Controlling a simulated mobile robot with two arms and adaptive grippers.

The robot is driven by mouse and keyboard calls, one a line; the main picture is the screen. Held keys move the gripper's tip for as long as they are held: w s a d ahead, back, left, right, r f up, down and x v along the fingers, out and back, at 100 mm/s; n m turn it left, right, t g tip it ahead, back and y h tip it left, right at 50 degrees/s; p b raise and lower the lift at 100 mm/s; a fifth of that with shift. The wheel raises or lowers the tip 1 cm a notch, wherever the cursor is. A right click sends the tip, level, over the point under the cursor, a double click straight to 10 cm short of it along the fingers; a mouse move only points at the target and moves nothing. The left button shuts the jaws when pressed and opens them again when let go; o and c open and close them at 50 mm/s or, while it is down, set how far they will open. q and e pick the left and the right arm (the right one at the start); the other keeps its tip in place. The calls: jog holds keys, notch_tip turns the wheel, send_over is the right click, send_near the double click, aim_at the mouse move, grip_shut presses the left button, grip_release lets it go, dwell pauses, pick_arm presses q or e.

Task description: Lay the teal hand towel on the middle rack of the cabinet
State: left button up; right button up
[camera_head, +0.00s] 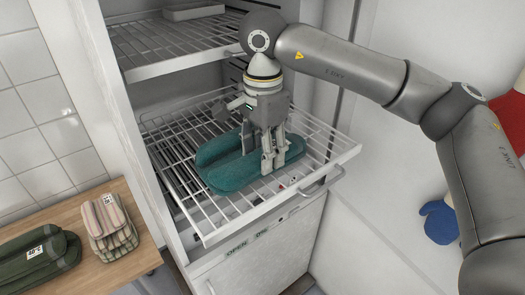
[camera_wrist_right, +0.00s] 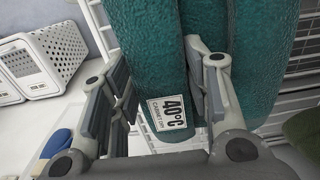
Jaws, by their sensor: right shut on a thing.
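The teal hand towel (camera_head: 228,170) lies folded on a pulled-out wire rack (camera_head: 215,225) of the cabinet in the head view. My right gripper (camera_head: 271,158) comes down from above onto the towel's right part, with its fingers shut on a fold of it. In the right wrist view the towel (camera_wrist_right: 150,40) runs between the two fingers of the gripper (camera_wrist_right: 165,85), with its 40°C label facing the camera. The fingers hide part of the towel, so I cannot tell how firmly its underside rests on the wires. My left gripper is not in view.
An upper wire rack (camera_head: 185,56) holds a white item (camera_head: 193,11). A wooden counter (camera_head: 140,250) at lower left bears a striped folded cloth (camera_head: 108,222) and a dark green one (camera_head: 40,258). A handle (camera_head: 322,184) is at the rack's front. White perforated baskets (camera_wrist_right: 55,55) show in the wrist view.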

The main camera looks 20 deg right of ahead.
jog(key=shift+f, duration=0.8)
jog(key=o, duration=1.4)
jog(key=shift+s+r, duration=0.1)
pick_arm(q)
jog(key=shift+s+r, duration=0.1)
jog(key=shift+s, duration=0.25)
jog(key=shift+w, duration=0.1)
